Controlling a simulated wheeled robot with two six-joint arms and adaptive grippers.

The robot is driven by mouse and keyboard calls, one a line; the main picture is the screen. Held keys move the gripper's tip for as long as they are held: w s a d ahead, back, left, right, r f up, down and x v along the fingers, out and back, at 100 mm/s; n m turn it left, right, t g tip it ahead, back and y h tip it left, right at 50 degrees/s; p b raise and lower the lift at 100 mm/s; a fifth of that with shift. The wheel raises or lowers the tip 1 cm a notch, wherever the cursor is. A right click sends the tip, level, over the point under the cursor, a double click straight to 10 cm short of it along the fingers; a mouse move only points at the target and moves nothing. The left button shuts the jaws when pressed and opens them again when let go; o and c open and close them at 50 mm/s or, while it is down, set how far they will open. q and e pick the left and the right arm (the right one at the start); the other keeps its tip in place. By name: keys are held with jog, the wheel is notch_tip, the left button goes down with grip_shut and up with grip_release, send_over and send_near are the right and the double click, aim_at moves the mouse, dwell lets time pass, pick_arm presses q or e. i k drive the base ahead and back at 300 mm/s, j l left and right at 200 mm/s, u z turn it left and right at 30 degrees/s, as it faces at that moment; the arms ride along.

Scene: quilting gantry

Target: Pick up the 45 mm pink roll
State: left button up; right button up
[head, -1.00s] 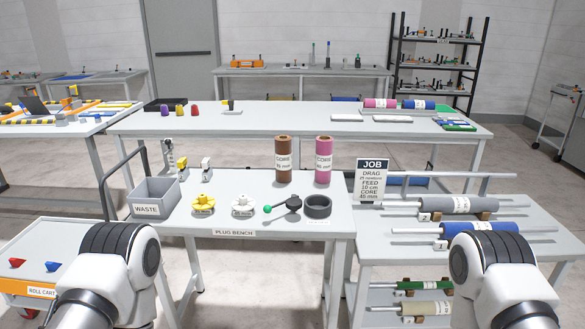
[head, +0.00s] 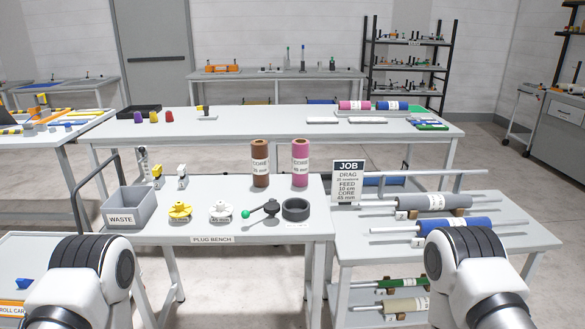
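The pink roll (head: 300,160) stands upright at the back right of the plug bench (head: 250,215). It has a white label reading CORE and a size in mm, with digits too small to be sure of. A brown roll (head: 260,160) with a similar label stands just left of it, with a gap between them. A job card (head: 348,182) to the right reads CORE 45 mm. Links of both my arms show at the bottom left and bottom right corners. Neither gripper is in view, and nothing touches the pink roll.
In front of the rolls are a yellow plug (head: 180,211), a white plug (head: 221,210), a green-knobbed tool (head: 262,210) and a dark ring (head: 296,209). A waste bin (head: 130,208) stands left. The right rack (head: 465,247) holds grey and blue rolls. Another pink roll (head: 354,105) lies farther back.

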aim_at(300, 146)
jog(key=i+l+z, duration=0.2)
jog(key=i, duration=0.5)
jog(key=i+l+z, duration=0.15)
jog(key=i, duration=0.55)
